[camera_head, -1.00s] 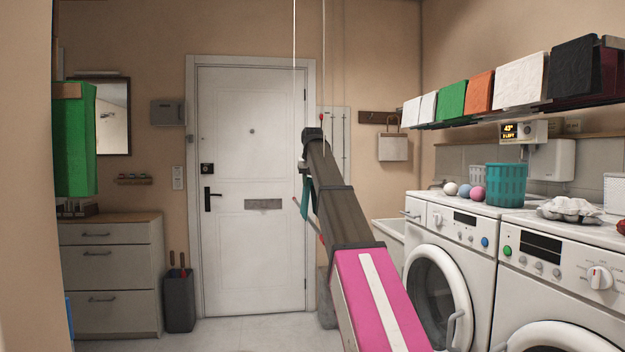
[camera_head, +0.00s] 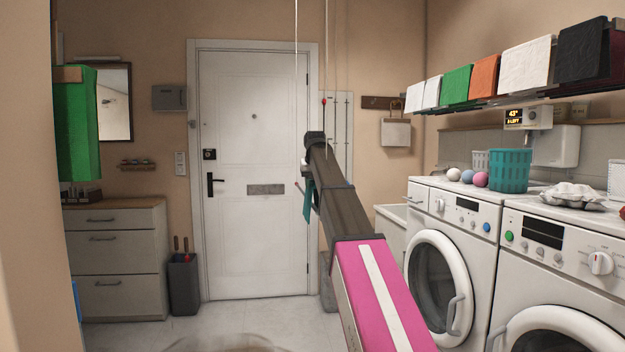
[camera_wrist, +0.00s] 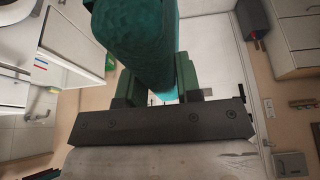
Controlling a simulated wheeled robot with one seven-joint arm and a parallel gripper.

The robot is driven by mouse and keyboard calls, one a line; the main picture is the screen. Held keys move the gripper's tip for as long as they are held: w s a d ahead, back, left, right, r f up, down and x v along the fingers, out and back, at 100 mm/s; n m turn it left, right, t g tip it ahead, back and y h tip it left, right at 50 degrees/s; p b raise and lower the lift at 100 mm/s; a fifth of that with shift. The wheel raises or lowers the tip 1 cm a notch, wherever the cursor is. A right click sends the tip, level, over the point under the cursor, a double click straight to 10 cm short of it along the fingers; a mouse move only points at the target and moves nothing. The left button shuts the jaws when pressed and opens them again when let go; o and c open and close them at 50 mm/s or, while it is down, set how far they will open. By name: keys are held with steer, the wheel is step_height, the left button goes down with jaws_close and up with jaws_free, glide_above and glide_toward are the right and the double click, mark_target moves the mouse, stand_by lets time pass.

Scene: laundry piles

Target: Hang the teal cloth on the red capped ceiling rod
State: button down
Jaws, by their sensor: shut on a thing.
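The teal cloth (camera_wrist: 145,40) hangs between the two dark green fingers of my gripper (camera_wrist: 158,78) in the wrist view; the gripper is shut on it. In the head view, a strip of the teal cloth (camera_head: 308,201) shows at the left side of my arm, and my arm hides the gripper. A small red tip (camera_head: 324,101) shows just above the arm's far end, beside thin vertical lines coming down from above. A short reddish bar (camera_head: 299,188) shows left of the arm, close to the cloth. I cannot tell how these parts join. I see no contact between cloth and rod.
A white door (camera_head: 252,180) stands at the back. Washing machines (camera_head: 455,250) fill the right side, with a teal basket (camera_head: 510,170) on top. A drawer cabinet (camera_head: 115,255) is left. The floor (camera_head: 200,322) before the door looks clear.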

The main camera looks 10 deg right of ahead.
steer(key=shift+f, duration=3.1)
steer(key=c, duration=0.7)
jaws_free()
